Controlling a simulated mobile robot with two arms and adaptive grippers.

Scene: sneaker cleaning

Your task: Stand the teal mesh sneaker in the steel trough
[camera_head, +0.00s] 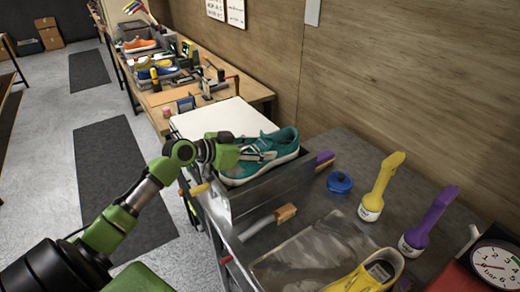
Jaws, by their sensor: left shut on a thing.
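The teal mesh sneaker (275,149) has a white sole and shows at the upper middle of the head view. It is at the far end of the steel trough (275,188), over its top edge, roughly level. I cannot tell whether its sole touches the trough. My left gripper (256,155) is shut on the sneaker from its left side. Part of the sneaker is hidden behind the gripper. My right gripper is not in view.
A brush (285,212), a blue lidded pot (340,182), a yellow bottle (378,190), a purple bottle (428,220) and a yellow sneaker (370,273) are on the dark worktop (362,150). A pressure gauge (494,264) is at the right edge. A cluttered wooden bench stands behind.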

